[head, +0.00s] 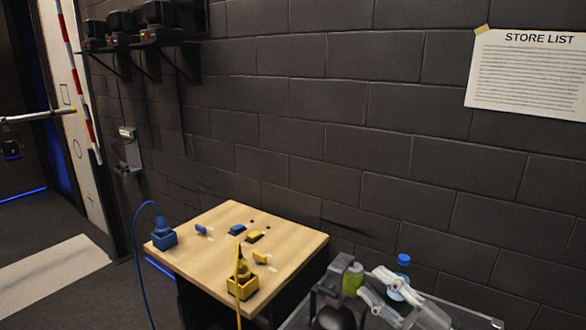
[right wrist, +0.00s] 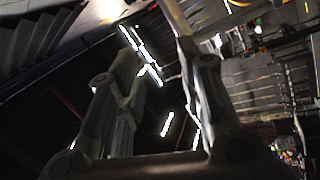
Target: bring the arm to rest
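My right gripper (head: 374,284) shows at the lower right of the head view. Its two pale fingers are spread apart with nothing between them. The right wrist view also shows the open fingers (right wrist: 154,42), blurred walls and bright lights behind them, and no object in the grip. My left gripper is not in view. A wooden-topped table (head: 292,243) stands left of the right gripper, clear of it. On it are a blue box with a cable (head: 163,239), a yellow box with a cable (head: 242,284), and small blue (head: 238,229) and yellow (head: 260,257) pieces.
A blue-capped bottle (head: 403,262) and a green container (head: 352,281) stand close by the right gripper. Dark devices (head: 150,20) hang on brackets at upper left. Open floor (head: 70,295) lies left.

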